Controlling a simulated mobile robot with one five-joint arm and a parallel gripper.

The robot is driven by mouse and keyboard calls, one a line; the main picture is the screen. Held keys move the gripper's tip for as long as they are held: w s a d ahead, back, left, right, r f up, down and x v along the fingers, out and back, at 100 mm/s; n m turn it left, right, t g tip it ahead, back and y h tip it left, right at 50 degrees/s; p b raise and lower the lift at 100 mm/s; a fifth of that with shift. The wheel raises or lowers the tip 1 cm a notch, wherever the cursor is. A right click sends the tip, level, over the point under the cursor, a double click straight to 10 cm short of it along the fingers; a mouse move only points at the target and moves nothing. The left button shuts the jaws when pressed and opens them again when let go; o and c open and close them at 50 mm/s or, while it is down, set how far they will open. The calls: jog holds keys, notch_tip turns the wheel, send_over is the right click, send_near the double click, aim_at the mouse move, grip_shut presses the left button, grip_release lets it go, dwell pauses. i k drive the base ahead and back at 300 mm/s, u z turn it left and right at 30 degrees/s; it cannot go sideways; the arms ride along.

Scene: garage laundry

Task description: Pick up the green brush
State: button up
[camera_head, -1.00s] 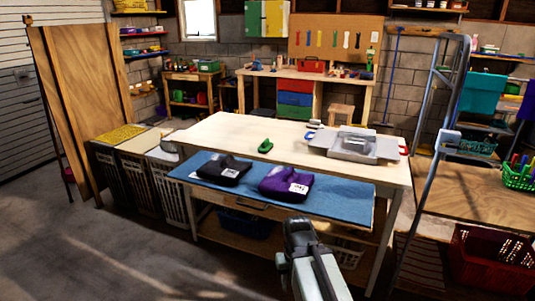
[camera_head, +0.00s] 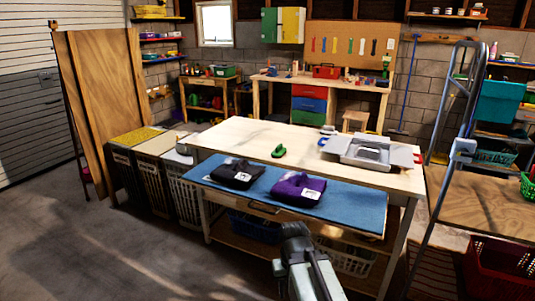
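A small green brush (camera_head: 278,151) lies on the bare pale wood of the worktable (camera_head: 240,135), behind the blue mat. My arm reaches up from the bottom edge of the head view, and its end, my gripper (camera_head: 295,236), is in front of the table's near edge. It is well apart from the brush. The gripper's fingers cannot be made out, so its opening is unclear. Nothing covers the brush.
A black folded garment (camera_head: 236,175) and a purple one (camera_head: 298,188) lie on the blue mat (camera_head: 345,210). A grey tray (camera_head: 370,152) stands at the table's right. Hampers (camera_head: 180,198) stand left, a ladder (camera_head: 447,140) right. Open floor lies front left.

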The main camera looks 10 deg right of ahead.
aim_at(279, 150)
jog(key=u, duration=3.9)
jog(key=k, duration=2.05)
jog(key=z, duration=1.6)
jog(key=i, duration=1.4)
